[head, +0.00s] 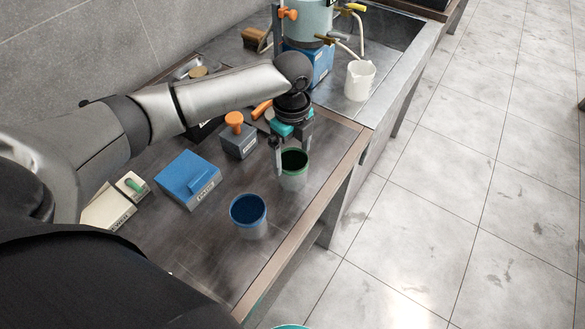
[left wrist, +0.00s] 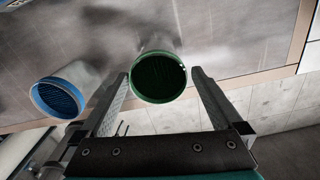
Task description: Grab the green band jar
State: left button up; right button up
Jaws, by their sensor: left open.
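The green band jar (head: 293,170) stands upright on the dark bench top, with a green rim and a dark inside. My left gripper (head: 291,146) is open above and around the jar's rim in the head view. In the left wrist view the green jar (left wrist: 158,77) lies between the two fingertips (left wrist: 158,74), with a small gap showing near each finger. I cannot tell whether a finger touches it. My right gripper is not in view.
A blue band jar (head: 248,212) stands nearer on the bench. A blue box (head: 188,179) and a grey block with an orange knob (head: 238,137) lie left. A white beaker (head: 360,80) stands in the metal tray behind. The bench's right edge is close to both jars.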

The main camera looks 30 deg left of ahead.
pick_arm(q)
jog(key=f, duration=0.5)
jog(key=shift+s+d+f, duration=0.1)
jog(key=shift+s+d, duration=0.05)
jog(key=shift+s, duration=0.05)
jog(key=c, duration=1.2)
jog(key=shift+c, duration=0.2)
